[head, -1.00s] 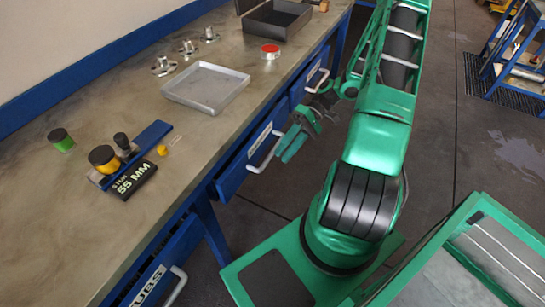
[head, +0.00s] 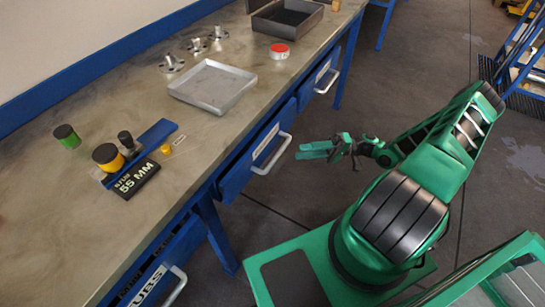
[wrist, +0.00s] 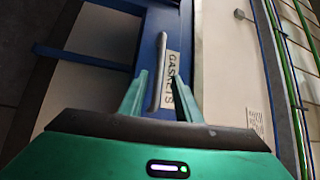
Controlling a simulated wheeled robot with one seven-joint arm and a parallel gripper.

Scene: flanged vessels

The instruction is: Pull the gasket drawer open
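The gasket drawer (head: 236,179) is a blue front under the workbench with a pale label and a silver bar handle (head: 280,155). In the wrist view the label (wrist: 172,72) reads GASKETS and the handle (wrist: 158,72) runs lengthwise beside it. My gripper (head: 300,151) is just to the right of the handle in the head view, with its fingers pointing at it. In the wrist view my gripper (wrist: 158,84) is open, and the handle lies in line with the gap between its fingers. I see no clear contact.
Another drawer handle (head: 327,80) is farther along the bench and one (head: 174,288) is at the lower left. On the bench are a metal tray (head: 212,87), a dark box (head: 288,18), a red-topped tin (head: 279,51), flanged parts and a 55 MM block (head: 136,179). Floor right of the drawer is clear.

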